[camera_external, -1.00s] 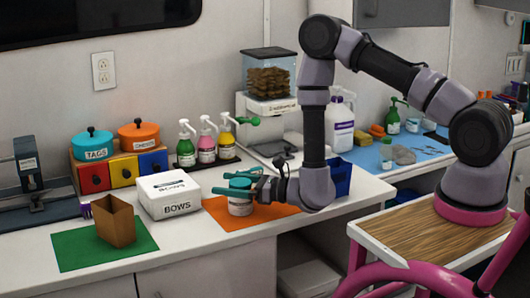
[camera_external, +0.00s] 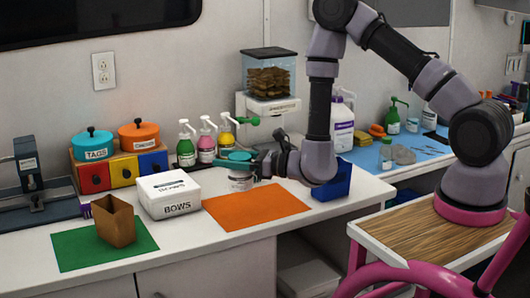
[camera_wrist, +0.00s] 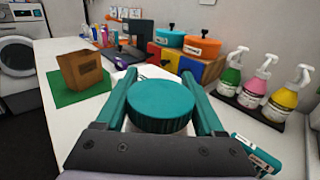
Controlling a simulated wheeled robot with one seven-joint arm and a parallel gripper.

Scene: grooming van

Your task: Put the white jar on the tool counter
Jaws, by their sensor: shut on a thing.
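The white jar with a teal lid (camera_external: 240,183) is in my gripper (camera_external: 232,167), off the orange mat, in the external view. In the wrist view the teal lid (camera_wrist: 160,105) sits between the two teal fingers of my gripper (camera_wrist: 158,78), which are shut on the jar; the lid hides most of its white body there. The counter with a blue mat (camera_external: 432,143), holding tools and bottles, stands at the right behind my arm; it looks like the tool counter.
An orange mat (camera_external: 255,207) lies bare on the near counter. A white BOWS box (camera_external: 170,196), pump bottles (camera_external: 205,150), a brown box on a green mat (camera_external: 116,222) and a blue bin (camera_external: 333,183) surround the jar. The blue mat's front part has some free room.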

